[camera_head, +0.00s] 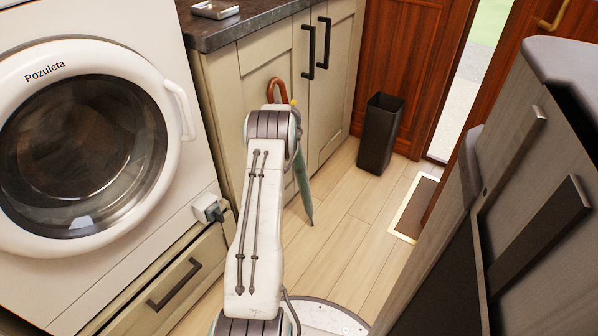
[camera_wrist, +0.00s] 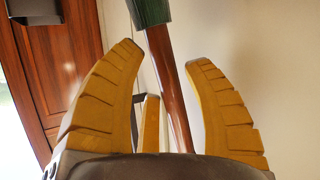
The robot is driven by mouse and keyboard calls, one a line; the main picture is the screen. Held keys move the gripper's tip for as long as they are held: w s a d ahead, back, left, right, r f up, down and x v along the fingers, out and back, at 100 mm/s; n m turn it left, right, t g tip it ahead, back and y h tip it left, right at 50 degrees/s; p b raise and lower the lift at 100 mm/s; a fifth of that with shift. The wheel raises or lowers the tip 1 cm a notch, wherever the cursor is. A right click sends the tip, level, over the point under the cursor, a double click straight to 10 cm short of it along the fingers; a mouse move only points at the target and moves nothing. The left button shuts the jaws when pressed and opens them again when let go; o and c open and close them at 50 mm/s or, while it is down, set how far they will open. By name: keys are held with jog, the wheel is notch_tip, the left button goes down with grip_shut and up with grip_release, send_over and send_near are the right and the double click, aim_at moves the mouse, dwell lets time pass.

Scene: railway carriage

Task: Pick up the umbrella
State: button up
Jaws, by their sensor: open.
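The umbrella has a brown hooked handle (camera_head: 276,86) and a folded green canopy (camera_head: 303,185). It leans upright against the cream cabinet, its tip on the floor; my arm hides its middle in the head view. In the wrist view, its brown shaft (camera_wrist: 172,85) runs between the yellow fingers of my gripper (camera_wrist: 168,55), below the green canopy end (camera_wrist: 149,11). The fingers are open, with a gap between shaft and right finger. Whether the shaft touches any finger is unclear. In the head view my gripper is mostly hidden behind my arm.
A cream cabinet (camera_head: 335,75) with dark handles stands behind the umbrella. A washing machine (camera_head: 85,140) is at left. A dark bin (camera_head: 380,135) stands near the wooden door (camera_head: 405,60). Grey furniture (camera_head: 530,180) fills the right side. Wood floor (camera_head: 345,215) lies free between.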

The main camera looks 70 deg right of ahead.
jog(key=shift+w+d+f+b, duration=0.1)
jog(key=shift+d+f+b, duration=0.1)
jog(key=shift+d+b, duration=0.2)
grip_shut()
jog(key=shift+d+r, duration=0.1)
jog(key=shift+r, duration=0.05)
